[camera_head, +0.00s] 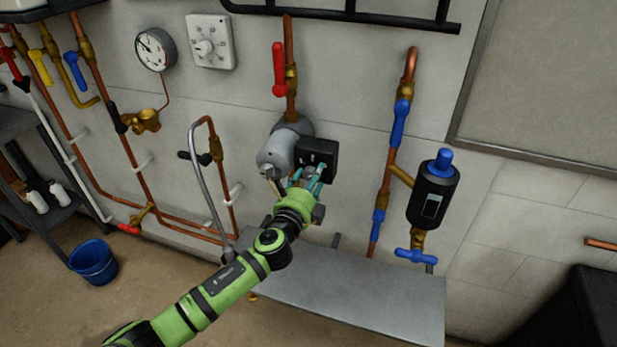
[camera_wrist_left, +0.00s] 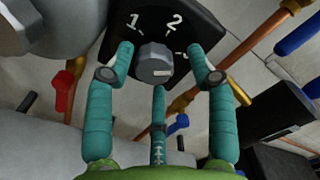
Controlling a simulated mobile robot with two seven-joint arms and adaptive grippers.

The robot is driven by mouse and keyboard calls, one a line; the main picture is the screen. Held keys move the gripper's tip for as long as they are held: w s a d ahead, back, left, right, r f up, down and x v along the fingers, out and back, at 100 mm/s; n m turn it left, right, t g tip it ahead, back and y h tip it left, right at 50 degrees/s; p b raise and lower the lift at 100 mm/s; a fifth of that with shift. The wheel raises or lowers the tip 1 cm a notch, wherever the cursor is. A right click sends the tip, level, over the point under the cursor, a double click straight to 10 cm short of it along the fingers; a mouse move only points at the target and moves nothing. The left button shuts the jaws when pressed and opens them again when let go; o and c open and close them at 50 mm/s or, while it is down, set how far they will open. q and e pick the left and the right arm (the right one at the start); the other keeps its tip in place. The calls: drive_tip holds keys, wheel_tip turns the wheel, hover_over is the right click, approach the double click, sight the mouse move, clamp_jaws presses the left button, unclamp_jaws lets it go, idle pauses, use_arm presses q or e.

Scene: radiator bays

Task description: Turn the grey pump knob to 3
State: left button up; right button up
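The grey pump (camera_head: 278,152) is on the wall pipe, with a black control box (camera_head: 322,152) on its right side. In the left wrist view the black dial face (camera_wrist_left: 196,27) shows a 1 and a 2; a further mark at the right is partly covered by a finger. The grey knob (camera_wrist_left: 155,62) sits below the numbers with a small pale mark low on its face; its exact setting is unclear. My left gripper (camera_head: 308,178) is at the box. Its teal fingers (camera_wrist_left: 161,52) are spread around the knob, with gaps visible at both sides. My right gripper is out of view.
A red-handled valve (camera_head: 279,70) is above the pump. Blue-handled valves (camera_head: 400,122) and a black cylinder (camera_head: 433,195) stand to the right. A grey bench (camera_head: 350,295) is below, and a blue bucket (camera_head: 93,262) is on the floor at left.

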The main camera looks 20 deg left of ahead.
use_arm(q)
drive_tip(key=shift+a, duration=0.15)
drive_tip(key=shift+s, duration=0.2)
drive_tip(key=s, duration=1.1)
drive_tip(key=shift+s, duration=0.25)
drive_tip(key=shift+a, duration=0.1)
